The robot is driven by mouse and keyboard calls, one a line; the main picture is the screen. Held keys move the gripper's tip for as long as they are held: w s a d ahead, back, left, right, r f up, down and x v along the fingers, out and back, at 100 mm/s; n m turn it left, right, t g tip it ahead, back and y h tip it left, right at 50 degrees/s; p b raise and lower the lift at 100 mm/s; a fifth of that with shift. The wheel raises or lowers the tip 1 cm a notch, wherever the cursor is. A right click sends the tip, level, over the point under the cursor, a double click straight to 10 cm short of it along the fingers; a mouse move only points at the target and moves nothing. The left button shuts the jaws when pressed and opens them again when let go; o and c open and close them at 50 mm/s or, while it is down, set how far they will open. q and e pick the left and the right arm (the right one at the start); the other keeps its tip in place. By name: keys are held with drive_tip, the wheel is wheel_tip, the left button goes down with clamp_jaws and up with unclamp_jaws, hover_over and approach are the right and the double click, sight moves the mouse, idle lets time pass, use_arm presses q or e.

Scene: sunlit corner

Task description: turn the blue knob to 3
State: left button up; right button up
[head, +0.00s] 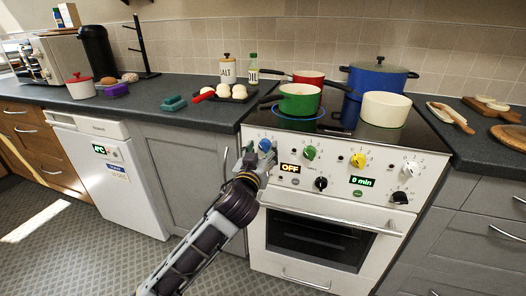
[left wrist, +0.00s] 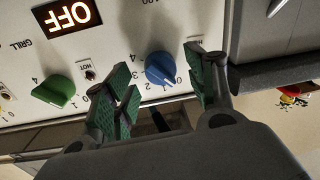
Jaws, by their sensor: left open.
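The blue knob (head: 265,145) is at the upper left of the white stove's front panel. In the left wrist view the blue knob (left wrist: 160,69) has printed numbers along its rim, and I cannot tell surely which one it points at. My left gripper (head: 256,160) is just in front of the panel at this knob. In the left wrist view the open left gripper (left wrist: 160,72) has one green-padded finger on each side of the knob, with gaps visible. It is not closed on it. My right gripper is in neither view.
A green knob (head: 309,152), a yellow knob (head: 358,160), a white knob (head: 409,168) and black knobs share the panel. The oven handle (head: 330,220) sticks out below. Pots, including a green one (head: 299,101), stand on the cooktop. The floor in front is clear.

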use_arm(q)
drive_tip(key=shift+w+d, duration=0.15)
drive_tip(key=shift+w, duration=0.55)
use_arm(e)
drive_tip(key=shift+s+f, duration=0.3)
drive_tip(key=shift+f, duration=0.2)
use_arm(q)
drive_tip(key=c, duration=1.1)
drive_tip(key=shift+o, duration=0.2)
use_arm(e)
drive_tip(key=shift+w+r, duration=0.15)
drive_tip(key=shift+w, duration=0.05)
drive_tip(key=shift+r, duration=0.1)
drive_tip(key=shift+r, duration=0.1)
